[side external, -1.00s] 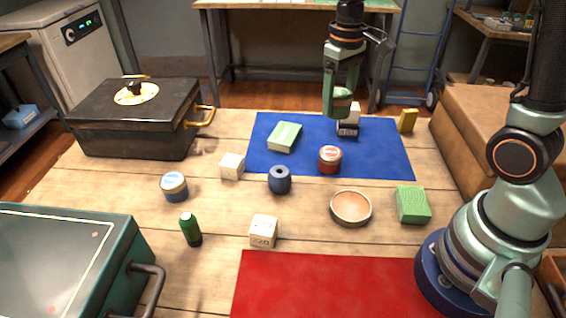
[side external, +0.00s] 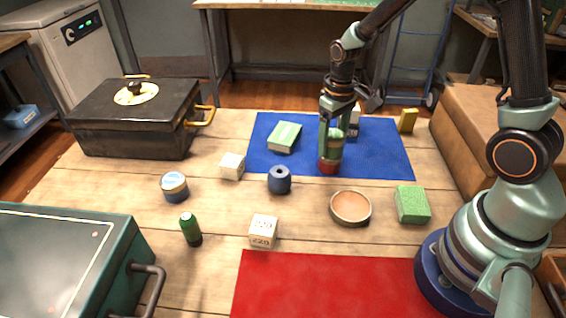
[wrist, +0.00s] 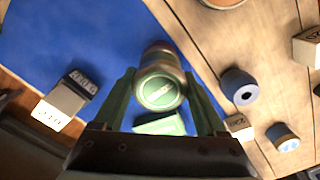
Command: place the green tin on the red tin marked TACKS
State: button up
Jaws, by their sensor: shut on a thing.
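The green tin (wrist: 160,92) is between the fingers of my gripper (wrist: 163,106), which is shut on it. In the side view my gripper (side external: 332,148) points down on the blue mat, and its fingers hide most of the green tin. The red tin (side external: 328,168) stands on the mat directly below the fingers, partly covered by them. In the wrist view a dark red edge (wrist: 158,46) shows just past the green tin. I cannot tell whether the two tins touch. The TACKS marking is not readable.
On the blue mat (side external: 390,165) a green box (side external: 285,137) lies to the left and a dark-and-white block (side external: 354,122) stands behind my gripper. A blue spool (side external: 279,180) and a wooden bowl (side external: 350,208) are in front. The red mat (side external: 320,285) is clear.

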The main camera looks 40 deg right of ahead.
aim_at(333, 135)
jog(key=shift+f, duration=0.1)
jog(key=o, duration=1.4)
notch_tip(333, 135, up, 11)
jog(key=shift+r, duration=0.2)
jog(key=shift+s+a+r+t, duration=0.6)
jog(key=shift+s+r+t, duration=0.35)
jog(key=shift+s+r, duration=0.45)
jog(key=shift+s+a+r+t, duration=0.55)
jog(key=shift+s+r+t, duration=0.45)
jog(key=shift+s, duration=0.55)
jog(key=shift+s+a+r+t, duration=0.6)
jog(key=shift+s+r+t, duration=0.25)
jog(key=shift+s+r, duration=0.6)
